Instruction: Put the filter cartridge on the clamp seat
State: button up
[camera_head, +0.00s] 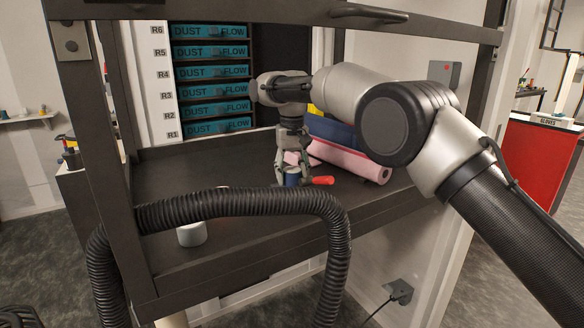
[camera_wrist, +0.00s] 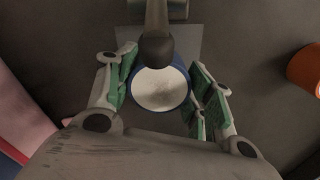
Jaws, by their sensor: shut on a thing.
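The filter cartridge (camera_wrist: 160,92) is a short cylinder with a blue rim and a pale top, seen from above between my fingers in the wrist view. Its blue side (camera_head: 291,179) shows low between the fingers in the head view. My gripper (camera_head: 291,172) points down at the bench and is shut on the cartridge. A grey square plate, seemingly the clamp seat (camera_wrist: 190,40), shows under and behind the cartridge. A clamp arm with a dark round tip (camera_wrist: 156,49) overlaps the cartridge's far edge in the picture. A red handle (camera_head: 322,180) sticks out beside the gripper. Contact with the seat is hidden.
A pink roll (camera_head: 350,163) and a blue roll (camera_head: 335,132) lie close behind the gripper. A black ribbed hose (camera_head: 240,203) arches across the bench front. A white cylinder (camera_head: 192,234) stands near it. An orange object (camera_wrist: 305,70) is at right. The bench's left (camera_head: 180,175) is clear.

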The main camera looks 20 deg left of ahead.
jog(key=shift+f, duration=0.6)
dwell(0.4)
jog(key=o, duration=1.2)
